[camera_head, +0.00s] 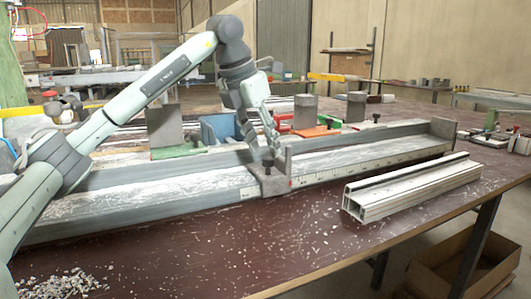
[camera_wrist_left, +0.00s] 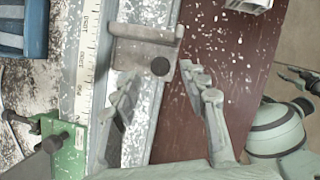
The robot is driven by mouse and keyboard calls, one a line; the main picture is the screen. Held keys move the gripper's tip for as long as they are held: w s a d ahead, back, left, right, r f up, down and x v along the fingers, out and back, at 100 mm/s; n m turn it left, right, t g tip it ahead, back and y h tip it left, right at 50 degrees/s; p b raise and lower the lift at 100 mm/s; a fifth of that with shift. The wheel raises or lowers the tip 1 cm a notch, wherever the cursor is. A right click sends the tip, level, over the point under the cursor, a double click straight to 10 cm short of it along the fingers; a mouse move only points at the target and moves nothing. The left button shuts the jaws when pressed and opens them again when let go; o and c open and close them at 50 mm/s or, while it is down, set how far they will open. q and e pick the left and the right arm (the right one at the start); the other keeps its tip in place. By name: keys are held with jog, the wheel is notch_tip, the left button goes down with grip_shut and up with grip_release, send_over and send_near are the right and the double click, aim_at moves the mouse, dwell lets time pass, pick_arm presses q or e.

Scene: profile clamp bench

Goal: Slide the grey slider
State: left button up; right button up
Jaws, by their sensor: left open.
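The grey slider (camera_head: 270,182) sits across the long metal rail (camera_head: 130,199), with an upright plate on its right side and a dark knob. In the left wrist view the slider (camera_wrist_left: 140,52) lies ahead of the fingers, its round black knob (camera_wrist_left: 160,66) near the gap between them. My left gripper (camera_head: 266,150) is open and points down at the slider, close above or beside it; I cannot tell whether it touches. In the wrist view my left gripper (camera_wrist_left: 162,82) has its fingers spread with nothing between them. My right gripper is not clearly seen.
A white aluminium profile (camera_head: 412,187) lies on the brown bench (camera_head: 230,247) to the right. An end stop (camera_head: 443,128) closes the rail's far end. A blue bin (camera_head: 218,128) and clamp blocks stand behind. Metal chips (camera_head: 63,284) lie front left. The rail right of the slider looks clear.

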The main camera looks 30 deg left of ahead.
pick_arm(q)
jog(key=d+v, duration=0.1)
jog(key=v, duration=0.7)
jog(key=shift+s+a+r, duration=0.15)
jog(key=shift+a+r, duration=0.25)
jog(key=shift+a, duration=0.15)
jog(key=shift+f, duration=0.1)
